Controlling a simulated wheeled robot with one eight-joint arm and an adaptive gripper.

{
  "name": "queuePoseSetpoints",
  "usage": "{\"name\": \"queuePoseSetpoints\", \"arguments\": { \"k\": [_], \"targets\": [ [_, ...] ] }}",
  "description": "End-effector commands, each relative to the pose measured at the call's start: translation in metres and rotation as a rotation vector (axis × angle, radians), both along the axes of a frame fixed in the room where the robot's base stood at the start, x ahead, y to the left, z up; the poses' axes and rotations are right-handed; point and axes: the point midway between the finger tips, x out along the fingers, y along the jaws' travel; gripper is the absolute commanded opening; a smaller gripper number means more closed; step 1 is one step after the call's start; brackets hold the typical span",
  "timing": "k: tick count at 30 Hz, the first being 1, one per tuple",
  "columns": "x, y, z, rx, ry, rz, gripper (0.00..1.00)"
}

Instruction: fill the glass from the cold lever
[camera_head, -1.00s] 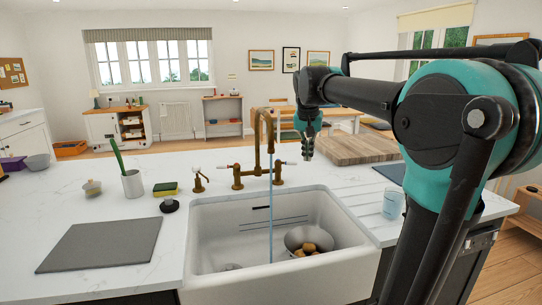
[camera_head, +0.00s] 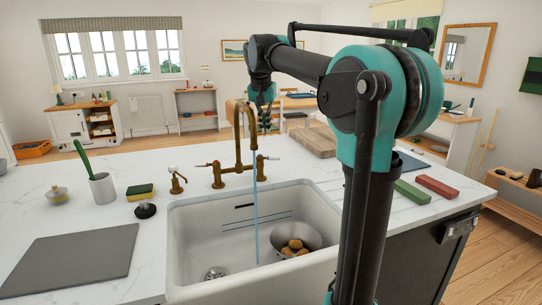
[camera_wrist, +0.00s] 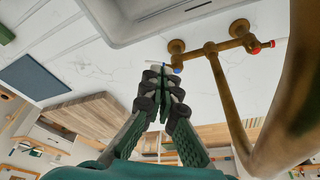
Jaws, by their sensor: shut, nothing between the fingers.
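The brass tap (camera_head: 240,140) stands behind the white sink (camera_head: 190,235), and a thin stream of water (camera_head: 256,225) runs from its spout into the basin. In the wrist view the cold lever, with its blue mark (camera_wrist: 177,70), sits at the fingertips; the red-marked hot lever (camera_wrist: 256,48) is further right. My gripper (camera_wrist: 160,75) is shut and empty, its tips beside or against the cold lever; contact is unclear. In the head view my gripper (camera_head: 265,122) is just right of the tap. The glass does not show now in either view; my arm may hide it.
A metal bowl of potatoes (camera_head: 293,240) is in the sink, right of the stream. A cutting board (camera_head: 312,141), green block (camera_head: 412,192) and red block (camera_head: 438,187) lie to the right. A brush holder (camera_head: 103,189) and grey mat (camera_head: 70,265) are on the left.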

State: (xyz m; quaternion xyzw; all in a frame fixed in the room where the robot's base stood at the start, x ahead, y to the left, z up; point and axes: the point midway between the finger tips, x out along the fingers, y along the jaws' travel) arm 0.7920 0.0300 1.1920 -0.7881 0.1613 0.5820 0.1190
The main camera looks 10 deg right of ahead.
Motion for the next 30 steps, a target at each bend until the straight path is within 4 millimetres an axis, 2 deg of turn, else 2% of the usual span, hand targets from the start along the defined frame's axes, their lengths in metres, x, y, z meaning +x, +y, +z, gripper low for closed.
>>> {"name": "queuePoseSetpoints", "arguments": {
  "k": [3,21,24,30],
  "targets": [
    [0.007,-0.003,-0.024,0.000,0.000,-0.001,0.00],
    [0.039,-0.017,-0.136,0.000,0.000,-0.001,0.00],
    [0.054,-0.023,-0.137,0.000,0.000,-0.001,0.00],
    [0.070,-0.030,-0.140,0.000,0.000,-0.001,0.00]
  ]
}}
